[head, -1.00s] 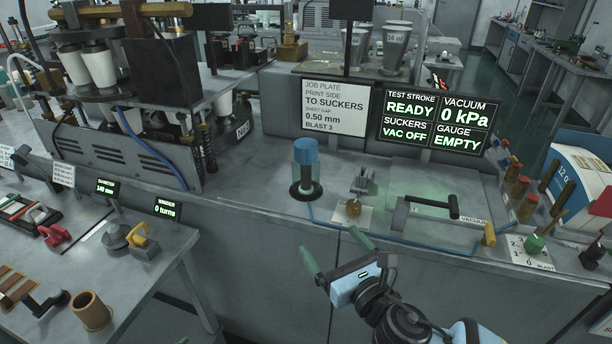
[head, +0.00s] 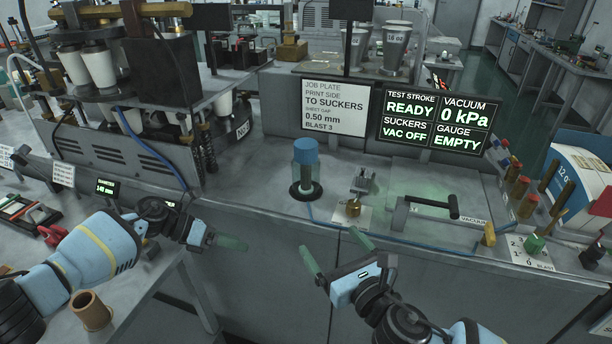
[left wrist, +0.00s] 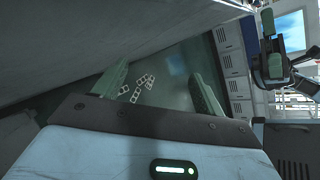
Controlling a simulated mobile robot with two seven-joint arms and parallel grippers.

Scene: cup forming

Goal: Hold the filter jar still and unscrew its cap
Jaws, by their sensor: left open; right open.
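The filter jar (head: 306,176) stands upright on the grey bench, its clear body in a dark ring base. Its blue cap (head: 306,151) sits on top. My left gripper (head: 226,250) is to the left of and nearer than the jar, apart from it, in front of the bench's front face. In the left wrist view its green fingers (left wrist: 155,88) are spread with nothing between them. My right gripper (head: 333,258) is open and empty, nearer than the jar and a little to its right. The jar does not show in the left wrist view.
A brass-knobbed fitting (head: 354,207) and a blue hose lie right of the jar. A plate with a black handle (head: 432,207) is further right. A forming machine (head: 130,110) stands at the left. A brown cup (head: 91,310) is on the lower left table.

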